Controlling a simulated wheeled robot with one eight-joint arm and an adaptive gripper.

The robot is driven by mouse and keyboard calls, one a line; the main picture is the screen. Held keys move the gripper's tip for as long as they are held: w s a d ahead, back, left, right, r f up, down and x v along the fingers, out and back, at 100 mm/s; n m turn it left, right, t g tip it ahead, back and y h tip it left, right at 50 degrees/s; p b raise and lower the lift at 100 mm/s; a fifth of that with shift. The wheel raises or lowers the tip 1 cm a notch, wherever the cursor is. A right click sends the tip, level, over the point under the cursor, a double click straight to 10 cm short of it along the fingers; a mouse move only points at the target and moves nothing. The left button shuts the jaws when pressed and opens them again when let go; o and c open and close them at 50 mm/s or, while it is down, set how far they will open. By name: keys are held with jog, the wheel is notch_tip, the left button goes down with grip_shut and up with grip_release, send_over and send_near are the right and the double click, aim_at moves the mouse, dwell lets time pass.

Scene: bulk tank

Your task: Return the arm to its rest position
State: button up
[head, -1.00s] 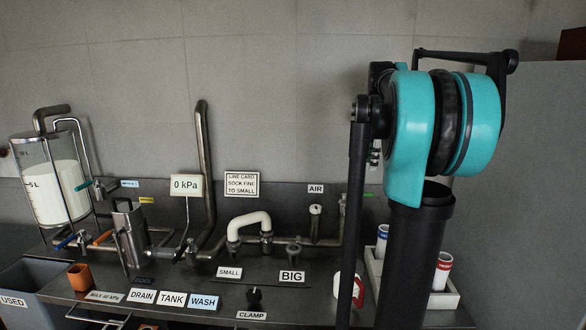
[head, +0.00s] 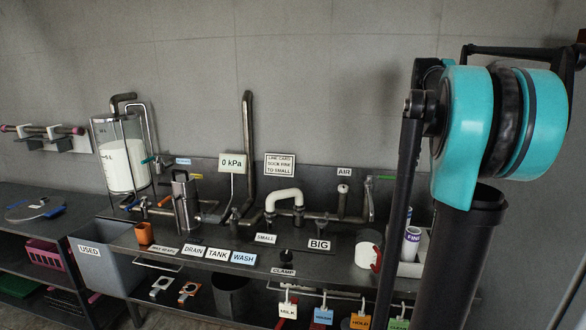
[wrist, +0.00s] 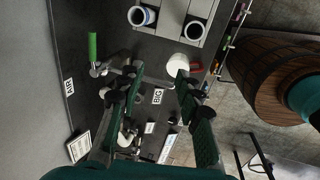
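My arm (head: 462,130) stands upright at the right of the head view, with teal joint rings and a black lower link in front of the bench's right end. The head view does not show my gripper. In the wrist view my gripper (wrist: 157,78) has its two dark green fingers spread apart, with nothing between them.
The steel bench holds pipes, a glass tank (head: 121,155) of white liquid and a rack with rolls (wrist: 193,30). A grey USED bin (head: 103,270) stands left of it. Coloured tags (head: 322,315) hang along the front. A wooden barrel (wrist: 275,80) shows in the wrist view.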

jog(key=s+a+f+m, duration=0.3)
jog(key=a+f, duration=0.1)
jog(key=f, duration=0.3)
jog(key=s+a+f+m+t, duration=0.1)
jog(key=s+a+f+m, duration=0.25)
jog(key=f, duration=0.25)
jog(key=s+a+f+m, duration=0.2)
jog(key=s+a+f, duration=0.15)
jog(key=f, duration=0.35)
jog(key=s+a+f+m, duration=0.3)
jog(key=s+f, duration=0.4)
jog(key=s+a+f+m+t, duration=0.1)
jog(key=s+a+f+m, duration=0.2)
jog(key=s+f, duration=0.4)
jog(key=shift+s+a+f+m, duration=0.25)
jog(key=shift+s+f+m, duration=0.1)
jog(key=shift+s+m, duration=0.25)
jog(key=shift+w, duration=0.1)
